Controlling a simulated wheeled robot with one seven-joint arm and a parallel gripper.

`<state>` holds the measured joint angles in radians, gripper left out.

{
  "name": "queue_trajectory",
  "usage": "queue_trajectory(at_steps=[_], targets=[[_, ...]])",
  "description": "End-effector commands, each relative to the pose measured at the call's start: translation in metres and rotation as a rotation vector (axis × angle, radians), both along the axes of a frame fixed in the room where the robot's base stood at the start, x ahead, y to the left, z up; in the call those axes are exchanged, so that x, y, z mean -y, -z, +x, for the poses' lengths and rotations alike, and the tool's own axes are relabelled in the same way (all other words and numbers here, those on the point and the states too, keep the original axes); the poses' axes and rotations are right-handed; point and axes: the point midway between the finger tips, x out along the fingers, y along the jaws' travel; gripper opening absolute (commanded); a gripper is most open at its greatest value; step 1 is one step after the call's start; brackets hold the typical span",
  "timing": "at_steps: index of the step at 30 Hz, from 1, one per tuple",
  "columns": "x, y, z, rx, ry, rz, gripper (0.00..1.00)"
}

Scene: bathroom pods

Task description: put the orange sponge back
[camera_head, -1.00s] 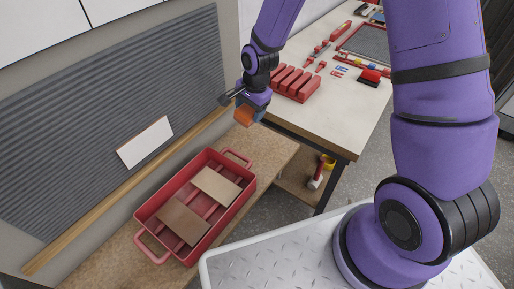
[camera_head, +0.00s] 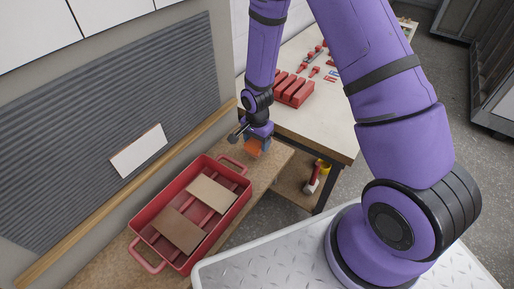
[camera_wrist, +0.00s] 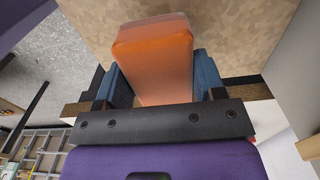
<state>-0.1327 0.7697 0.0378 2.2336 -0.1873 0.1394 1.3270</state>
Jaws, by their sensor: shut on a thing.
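The orange sponge (camera_wrist: 155,60) is between the two blue fingers of my gripper (camera_wrist: 165,85) in the wrist view. In the head view the sponge (camera_head: 254,148) hangs below my gripper (camera_head: 257,141), which is shut on it. My gripper is above the far end of the wooden bench (camera_head: 275,160), just beyond the red tote (camera_head: 190,215). Whether the sponge touches the bench cannot be told. The tote holds two flat boards, one tan (camera_head: 212,194) and one brown (camera_head: 178,231).
A white tile (camera_head: 138,151) is on the grey ridged wall panel (camera_head: 110,120). A wooden rail (camera_head: 100,225) runs along the wall. A worktable (camera_head: 325,130) with red blocks (camera_head: 293,90) stands behind.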

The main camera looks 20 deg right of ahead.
Motion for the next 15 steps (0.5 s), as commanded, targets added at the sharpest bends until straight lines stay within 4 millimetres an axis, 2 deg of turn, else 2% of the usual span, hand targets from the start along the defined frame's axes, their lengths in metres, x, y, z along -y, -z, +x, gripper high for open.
queue_trajectory(at_steps=[7, 15], targets=[[0.0, 0.032, -0.001, -0.002, -0.001, 0.0, 0.41], [0.0, 0.035, 0.0, -0.001, 0.0, 0.001, 0.41]])
